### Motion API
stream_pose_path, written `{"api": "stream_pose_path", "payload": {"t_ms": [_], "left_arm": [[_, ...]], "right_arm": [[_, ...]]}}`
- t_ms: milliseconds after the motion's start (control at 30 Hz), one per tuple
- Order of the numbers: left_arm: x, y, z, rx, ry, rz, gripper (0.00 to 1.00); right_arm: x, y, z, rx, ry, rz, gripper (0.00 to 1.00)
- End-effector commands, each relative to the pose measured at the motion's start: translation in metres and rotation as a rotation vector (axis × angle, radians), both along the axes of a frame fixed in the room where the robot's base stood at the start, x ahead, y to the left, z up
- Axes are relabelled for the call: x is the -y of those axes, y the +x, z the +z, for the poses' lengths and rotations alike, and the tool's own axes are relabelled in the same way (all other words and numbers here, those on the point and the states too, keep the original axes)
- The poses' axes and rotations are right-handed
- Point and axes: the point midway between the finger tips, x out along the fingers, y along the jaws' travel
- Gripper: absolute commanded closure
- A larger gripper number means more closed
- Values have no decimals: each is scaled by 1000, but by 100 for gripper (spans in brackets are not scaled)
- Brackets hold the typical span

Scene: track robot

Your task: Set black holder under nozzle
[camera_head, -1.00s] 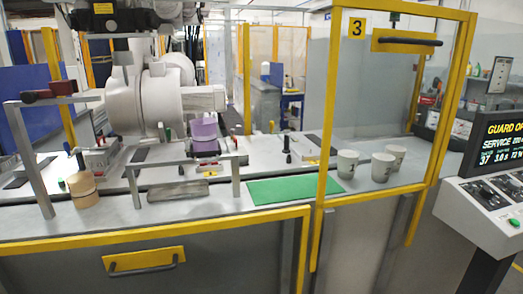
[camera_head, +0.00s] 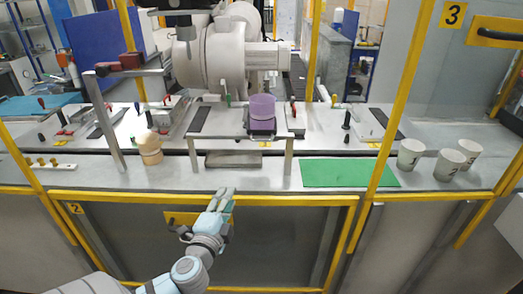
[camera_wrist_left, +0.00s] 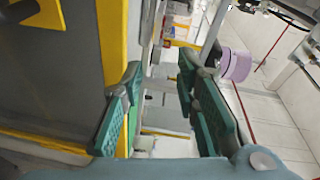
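A dark flat block (camera_head: 233,160) lies on the bench under a grey frame (camera_head: 240,133). A purple cylinder (camera_head: 262,108) stands on a darker base (camera_head: 262,126) at the frame's right side. I cannot tell which dark piece is the black holder, and no nozzle is clearly identifiable. My left gripper (camera_head: 224,193) is in front of the bench's yellow front rail, below the dark block and apart from it. In the left wrist view its green-padded fingers (camera_wrist_left: 158,70) are spread with nothing between them; the purple cylinder (camera_wrist_left: 235,63) shows beyond. My right gripper is not in view.
A green mat (camera_head: 348,173) lies right of the frame, with white numbered cups (camera_head: 410,154) beyond it. A wooden, round-topped object (camera_head: 150,148) stands left. Yellow guard posts (camera_head: 398,95) and the front rail (camera_head: 290,200) edge the bench. A large pale machine (camera_head: 222,55) stands behind.

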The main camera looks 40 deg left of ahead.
Motion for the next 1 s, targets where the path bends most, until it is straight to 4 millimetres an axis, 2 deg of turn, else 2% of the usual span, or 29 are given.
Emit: {"api": "stream_pose_path", "payload": {"t_ms": [33,100,200,367,600,700,833,1000], "left_arm": [[7,10,35,53,120,-65,72],[19,18,68,110,253,-138,72],[26,27,86,142,334,-181,72],[18,56,94,145,334,-177,72],[1,122,106,141,331,-175,72],[-4,141,108,141,330,-177,72],[-7,155,109,140,330,-178,72],[-8,159,109,139,330,-180,72]], "right_arm": [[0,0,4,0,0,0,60],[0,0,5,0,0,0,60],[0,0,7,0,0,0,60],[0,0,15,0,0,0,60],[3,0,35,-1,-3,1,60],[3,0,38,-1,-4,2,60],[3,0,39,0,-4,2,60],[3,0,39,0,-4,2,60]]}}
